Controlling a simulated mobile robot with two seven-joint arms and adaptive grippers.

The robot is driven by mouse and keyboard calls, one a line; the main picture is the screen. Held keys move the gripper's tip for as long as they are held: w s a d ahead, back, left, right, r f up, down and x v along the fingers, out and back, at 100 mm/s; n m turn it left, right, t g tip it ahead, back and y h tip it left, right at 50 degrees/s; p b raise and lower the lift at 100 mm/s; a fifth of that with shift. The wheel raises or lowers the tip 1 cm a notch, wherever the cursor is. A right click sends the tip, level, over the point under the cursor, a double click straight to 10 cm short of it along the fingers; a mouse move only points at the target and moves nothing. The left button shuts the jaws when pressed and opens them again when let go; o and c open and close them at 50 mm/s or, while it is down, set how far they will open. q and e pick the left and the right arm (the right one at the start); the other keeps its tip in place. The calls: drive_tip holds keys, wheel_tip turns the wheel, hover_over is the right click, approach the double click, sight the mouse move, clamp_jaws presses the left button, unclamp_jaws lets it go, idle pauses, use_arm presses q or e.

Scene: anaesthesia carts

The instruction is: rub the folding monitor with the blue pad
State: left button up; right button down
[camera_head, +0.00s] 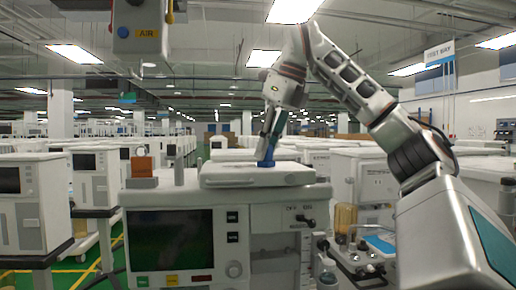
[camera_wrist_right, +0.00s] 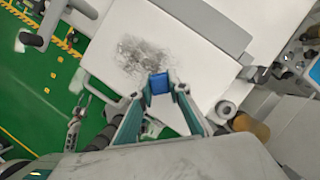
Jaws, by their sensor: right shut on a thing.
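The white flat panel (camera_head: 225,174) lying on top of the front cart appears to be the folding monitor. In the wrist view its pale face (camera_wrist_right: 105,72) carries a dark grey smudge (camera_wrist_right: 142,55). My right gripper (camera_head: 268,152) reaches down over the panel. It is shut on the blue pad (camera_head: 266,163). In the wrist view the pad (camera_wrist_right: 159,83) sits between the fingertips, just beside the smudge. I cannot tell whether the pad touches the panel. My left gripper is not in view.
The front cart has a dark screen (camera_head: 170,239) and a side shelf with a bottle (camera_head: 327,268) and amber canister (camera_head: 345,219) at right. An orange block (camera_head: 141,166) stands left of the panel. Other carts (camera_head: 22,205) stand around. A box marked AIR (camera_head: 138,28) hangs above.

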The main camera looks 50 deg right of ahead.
drive_tip(key=shift+s+d, duration=0.45)
drive_tip(key=shift+d, duration=0.1)
drive_tip(key=shift+w+d, duration=0.25)
drive_tip(key=shift+w, duration=0.2)
drive_tip(key=shift+w+a, duration=1.25)
drive_tip(key=shift+a, duration=0.2)
drive_tip(key=shift+a, duration=0.1)
drive_tip(key=shift+w+a, duration=1.2)
drive_tip(key=shift+a, duration=0.15)
drive_tip(key=shift+w+a+f, duration=0.15)
drive_tip(key=shift+w+a, duration=1.05)
drive_tip(key=shift+a, duration=0.25)
drive_tip(key=shift+w+d, duration=0.25)
drive_tip(key=shift+w, duration=0.1)
drive_tip(key=shift+s+d+r, duration=0.2)
drive_tip(key=shift+s+d, duration=0.95)
drive_tip(key=shift+d, duration=0.3)
drive_tip(key=shift+s+d+f, duration=0.1)
drive_tip(key=shift+s+d, duration=1.2)
drive_tip(key=shift+d, duration=0.25)
drive_tip(key=shift+s+d, duration=1.25)
drive_tip(key=shift+d, duration=0.25)
